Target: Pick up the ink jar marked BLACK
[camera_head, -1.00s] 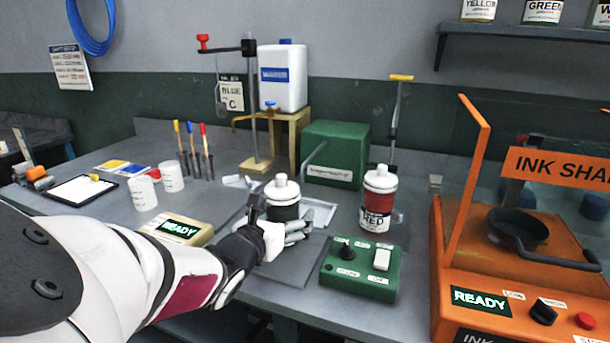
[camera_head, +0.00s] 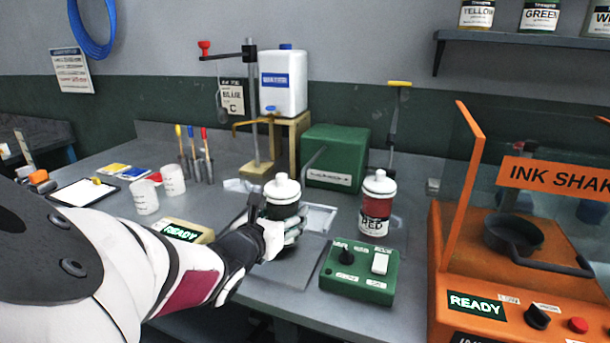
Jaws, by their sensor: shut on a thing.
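A jar with a white lid and a dark band (camera_head: 282,193) stands upright over the grey pad at the middle of the bench. My gripper (camera_head: 284,236) is shut around its lower part and hides most of its label, so I cannot read its marking. I cannot tell whether its base touches the pad. A second jar, marked RED (camera_head: 376,205), stands upright to its right, apart from my gripper.
A green control box (camera_head: 359,273) sits at front right, and the orange ink shaker (camera_head: 520,275) stands beyond it. Behind are a green box (camera_head: 336,158) and a stand with a white water container (camera_head: 284,82). White cups (camera_head: 146,197) stand at left.

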